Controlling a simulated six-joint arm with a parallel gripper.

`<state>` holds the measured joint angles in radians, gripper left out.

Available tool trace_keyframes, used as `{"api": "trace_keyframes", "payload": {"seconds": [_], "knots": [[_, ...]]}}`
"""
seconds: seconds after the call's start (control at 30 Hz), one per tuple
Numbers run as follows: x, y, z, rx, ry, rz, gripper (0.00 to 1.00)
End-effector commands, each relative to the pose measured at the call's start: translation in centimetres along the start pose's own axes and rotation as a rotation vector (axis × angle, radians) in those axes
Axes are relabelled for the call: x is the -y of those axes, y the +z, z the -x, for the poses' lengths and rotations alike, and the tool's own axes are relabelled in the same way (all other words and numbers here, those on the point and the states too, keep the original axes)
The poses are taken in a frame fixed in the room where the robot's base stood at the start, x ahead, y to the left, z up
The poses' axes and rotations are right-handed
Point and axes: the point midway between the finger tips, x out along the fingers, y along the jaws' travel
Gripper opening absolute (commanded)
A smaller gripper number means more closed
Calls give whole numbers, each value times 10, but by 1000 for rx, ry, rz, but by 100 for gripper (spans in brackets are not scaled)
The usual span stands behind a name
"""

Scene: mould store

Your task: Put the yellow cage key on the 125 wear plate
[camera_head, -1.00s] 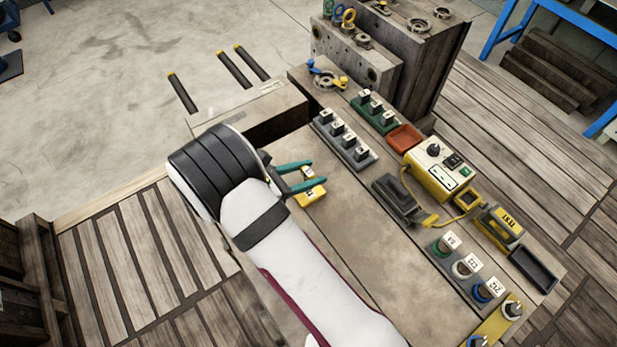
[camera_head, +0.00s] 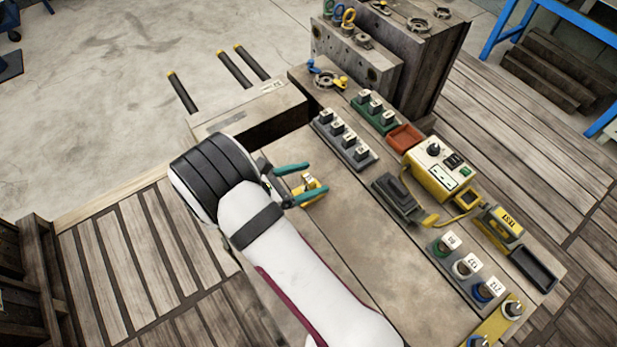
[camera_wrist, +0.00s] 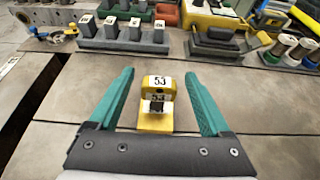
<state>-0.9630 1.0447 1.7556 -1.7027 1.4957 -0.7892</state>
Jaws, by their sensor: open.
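The yellow cage key appears to be the small yellow piece (camera_wrist: 155,124) with a flat base and a raised block labelled 53. It stands on the bench and shows between the fingers in the head view (camera_head: 308,188). My gripper (camera_wrist: 159,76), with two teal fingers, is open around it, with a gap on each side. The gripper also shows in the head view (camera_head: 318,178). A flat grey plate (camera_head: 225,122) with a small white label lies at the bench's left end; it may be the 125 wear plate, but I cannot read the number surely.
A grey rack (camera_head: 362,168) of labelled blocks and a green rack (camera_head: 386,125) stand beyond the key. A red tray (camera_head: 405,138), a yellow control box (camera_head: 440,165) and a rack of tagged pieces (camera_head: 455,284) line the right side. The bench in front is clear.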

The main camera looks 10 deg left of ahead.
Motion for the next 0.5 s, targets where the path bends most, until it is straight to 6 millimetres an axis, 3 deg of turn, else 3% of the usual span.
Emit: {"api": "trace_keyframes", "payload": {"seconds": [0.3, 0.5], "knots": [[-1, -1, 85, -1, 7, -1, 82], [0, -1, 115, 0, 3, 1, 82]]}}
